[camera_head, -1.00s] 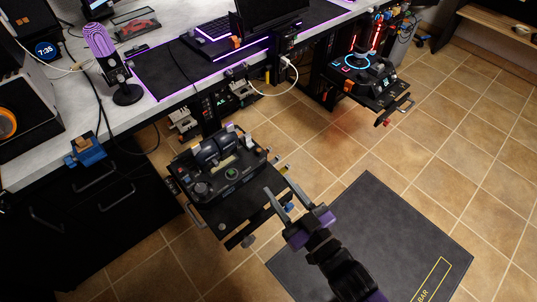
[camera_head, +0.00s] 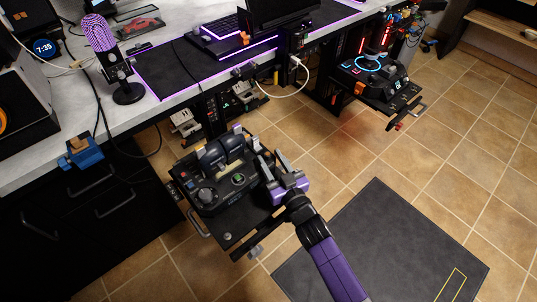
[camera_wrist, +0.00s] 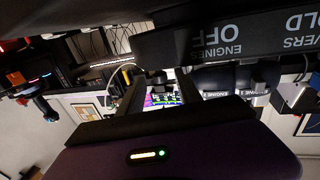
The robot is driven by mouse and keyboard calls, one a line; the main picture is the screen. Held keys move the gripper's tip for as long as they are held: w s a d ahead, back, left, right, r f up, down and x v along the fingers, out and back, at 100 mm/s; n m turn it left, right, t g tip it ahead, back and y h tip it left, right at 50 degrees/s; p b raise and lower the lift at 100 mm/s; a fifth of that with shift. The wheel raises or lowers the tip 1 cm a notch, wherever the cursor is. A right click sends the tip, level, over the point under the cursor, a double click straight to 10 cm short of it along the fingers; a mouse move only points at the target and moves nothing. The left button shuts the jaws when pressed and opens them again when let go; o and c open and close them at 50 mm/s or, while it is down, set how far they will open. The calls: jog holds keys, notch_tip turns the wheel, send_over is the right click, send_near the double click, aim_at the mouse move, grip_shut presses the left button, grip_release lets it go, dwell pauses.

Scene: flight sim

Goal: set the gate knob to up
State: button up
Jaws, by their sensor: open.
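The throttle unit (camera_head: 222,190) stands on a black tray in front of the desk, with dark rounded levers (camera_head: 222,152), a round knob (camera_head: 205,195) and a small green-lit dial (camera_head: 239,179). I cannot tell which control is the gate knob. My gripper (camera_head: 272,163) is open at the right side of the throttle unit, close to its right edge; contact cannot be told. In the wrist view, the open fingers (camera_wrist: 160,88) frame a small bright screen. A dark panel with upside-down "ENGINES OFF" lettering (camera_wrist: 215,38) crosses the top right, and engine-marked levers (camera_wrist: 225,80) show below it.
The desk edge with a black mat (camera_head: 175,75) and a microphone (camera_head: 100,40) lies behind. A lit joystick unit (camera_head: 378,75) stands at the upper right. A blue clamp-like device (camera_head: 84,152) hangs at the left desk edge. Tiled floor (camera_head: 440,160) is open at right.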

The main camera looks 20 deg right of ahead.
jog(key=shift+w+a, duration=0.1)
jog(key=shift+w, duration=1.1)
grip_shut()
dwell(0.6)
